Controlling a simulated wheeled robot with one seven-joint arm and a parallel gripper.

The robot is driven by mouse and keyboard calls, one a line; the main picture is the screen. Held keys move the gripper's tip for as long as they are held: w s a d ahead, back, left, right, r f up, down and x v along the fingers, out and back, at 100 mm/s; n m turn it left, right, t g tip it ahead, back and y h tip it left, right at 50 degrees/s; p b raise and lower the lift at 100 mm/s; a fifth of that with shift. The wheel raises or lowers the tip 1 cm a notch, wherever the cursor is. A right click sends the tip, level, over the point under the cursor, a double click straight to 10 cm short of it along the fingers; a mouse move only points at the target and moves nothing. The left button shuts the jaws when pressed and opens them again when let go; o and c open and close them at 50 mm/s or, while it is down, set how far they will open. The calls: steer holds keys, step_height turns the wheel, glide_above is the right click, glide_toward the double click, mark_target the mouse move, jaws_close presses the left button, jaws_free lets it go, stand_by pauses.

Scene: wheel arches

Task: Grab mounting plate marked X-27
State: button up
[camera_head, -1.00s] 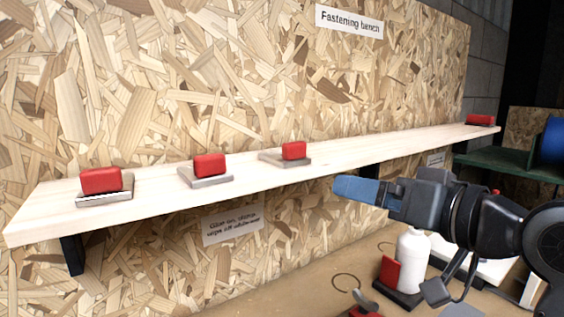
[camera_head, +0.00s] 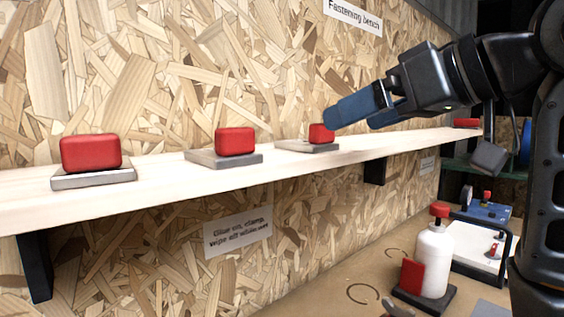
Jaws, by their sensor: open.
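Several grey plates, each with a red block on top, stand along a pale wooden shelf (camera_head: 270,176). The nearest plate (camera_head: 95,179) is at the left, a second plate (camera_head: 208,158) is right of it, and a third plate (camera_head: 300,146) is farther along. No X-27 marking can be read on any of them. My gripper (camera_head: 349,120) is open and empty, with blue fingers pointing left. Its fingertips appear beside and slightly in front of the third plate's red block (camera_head: 318,133), partly covering it. I cannot tell whether they touch.
Another red block (camera_head: 466,123) sits at the shelf's far end. A chipboard wall (camera_head: 200,60) stands behind the shelf. Below is a bench (camera_head: 340,290) with a white bottle (camera_head: 432,262), a red-knobbed blue device (camera_head: 487,206) and a white tray (camera_head: 480,252).

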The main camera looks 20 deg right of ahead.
mark_target(320, 129)
steer(key=shift+r+x, duration=0.15)
steer(key=shift+x, duration=1.9)
steer(key=shift+r+x, duration=0.1)
steer(key=shift+x, duration=1.9)
steer(key=shift+a, duration=0.1)
steer(key=c, duration=1.3)
